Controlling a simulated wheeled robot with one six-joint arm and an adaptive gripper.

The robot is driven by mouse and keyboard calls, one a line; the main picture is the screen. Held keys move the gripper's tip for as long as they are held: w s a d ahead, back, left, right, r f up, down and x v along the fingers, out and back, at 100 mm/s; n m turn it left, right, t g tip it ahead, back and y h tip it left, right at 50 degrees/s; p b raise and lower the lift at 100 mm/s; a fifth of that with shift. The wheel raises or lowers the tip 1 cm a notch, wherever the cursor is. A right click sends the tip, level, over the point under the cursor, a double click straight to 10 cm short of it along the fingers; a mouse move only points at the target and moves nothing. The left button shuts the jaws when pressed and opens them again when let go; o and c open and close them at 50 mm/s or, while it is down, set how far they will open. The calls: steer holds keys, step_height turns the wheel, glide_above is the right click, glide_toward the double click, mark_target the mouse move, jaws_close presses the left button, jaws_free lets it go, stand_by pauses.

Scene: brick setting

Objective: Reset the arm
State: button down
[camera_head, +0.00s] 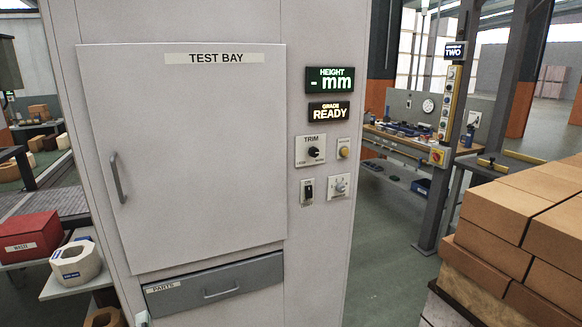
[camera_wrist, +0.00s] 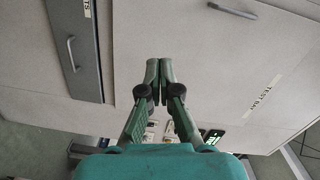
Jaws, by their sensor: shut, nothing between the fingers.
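My gripper (camera_wrist: 159,72) shows in the wrist view with its two green fingers together and nothing between them. It is in front of the pale grey cabinet (camera_wrist: 190,35), and the picture is turned so that the TEST BAY label (camera_wrist: 262,97) reads at a slant. I cannot tell how far the fingertips are from the cabinet.
The HEIGHT display (camera_head: 329,80) shows a dash and mm; the GRADE display (camera_head: 330,112) reads READY. A TRIM knob (camera_head: 314,152) and switches sit below. Stacked bricks (camera_head: 520,215) stand at the right.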

steer(key=s+d+f+n+h, duration=0.1)
steer(key=s+d+f+n, duration=0.25)
steer(key=d+f, duration=1.15)
steer(key=s+d+f+n+h, duration=0.1)
steer(key=s+d+f, duration=0.2)
steer(key=s+d, duration=0.35)
steer(key=s+d+f+n, duration=0.1)
steer(key=s+d+f, duration=0.15)
steer(key=d, duration=0.75)
steer(key=s+d+r+n+h, duration=0.2)
steer(key=s+d, duration=0.6)
steer(key=s, duration=0.3)
steer(key=s+d+r+n+h, duration=0.1)
steer(key=s+d+h, duration=0.1)
steer(key=s+d, duration=0.8)
steer(key=s+d+r+n+h, duration=0.1)
steer(key=s+d+r+h, duration=0.1)
steer(key=s+r, duration=0.4)
steer(key=s, duration=0.3)
steer(key=shift+s+g, duration=0.15)
steer(key=shift+g, duration=0.15)
